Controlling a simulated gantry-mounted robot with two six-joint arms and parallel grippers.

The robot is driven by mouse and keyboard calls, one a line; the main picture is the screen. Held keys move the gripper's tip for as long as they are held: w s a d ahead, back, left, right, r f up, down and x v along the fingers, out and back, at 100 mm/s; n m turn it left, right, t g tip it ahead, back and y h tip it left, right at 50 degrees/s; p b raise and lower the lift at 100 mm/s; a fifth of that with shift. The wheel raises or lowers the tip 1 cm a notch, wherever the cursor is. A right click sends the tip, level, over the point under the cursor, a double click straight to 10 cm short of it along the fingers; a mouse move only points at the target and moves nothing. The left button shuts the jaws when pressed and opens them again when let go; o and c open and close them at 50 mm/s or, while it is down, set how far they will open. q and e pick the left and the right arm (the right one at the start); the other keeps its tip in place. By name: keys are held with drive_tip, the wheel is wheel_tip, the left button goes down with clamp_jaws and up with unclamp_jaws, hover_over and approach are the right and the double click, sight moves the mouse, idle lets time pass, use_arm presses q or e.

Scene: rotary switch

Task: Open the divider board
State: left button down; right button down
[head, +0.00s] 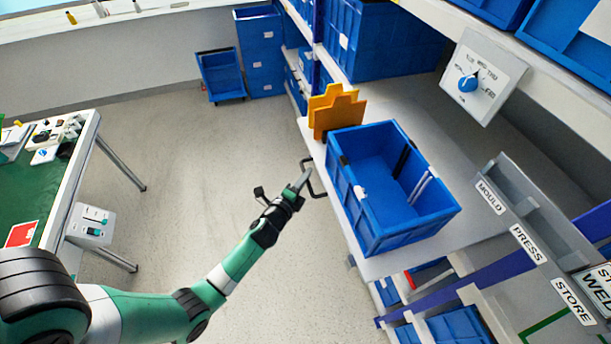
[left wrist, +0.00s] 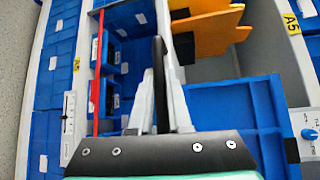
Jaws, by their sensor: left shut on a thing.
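A black handle (head: 313,191) sits at the left edge of the pale shelf board (head: 335,186), which carries a blue bin. My left gripper (head: 303,181) is shut on this handle; in the left wrist view the dark handle (left wrist: 159,75) stands between its two grey fingers. Orange stepped boards (head: 337,110) stand upright on the shelf behind the bin, and they also show in the left wrist view (left wrist: 205,30). Which board is the divider board is not marked. My right gripper is not in view.
The open blue bin (head: 345,190) stands close to the handle. A rotary switch with a blue knob (head: 468,84) is at the upper right. A green-topped table (head: 65,185) is at the left. The floor between table and shelf is clear.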

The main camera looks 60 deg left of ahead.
use_arm(q)
drive_tip(key=c, duration=0.9)
unclamp_jaws()
drive_tip(key=shift+o, duration=0.2)
drive_tip(key=shift+s+d+r, duration=0.1)
drive_tip(key=shift+s+d, duration=0.1)
drive_tip(key=shift+s, duration=0.1)
drive_tip(key=v, duration=1.1)
drive_tip(key=shift+a, duration=0.1)
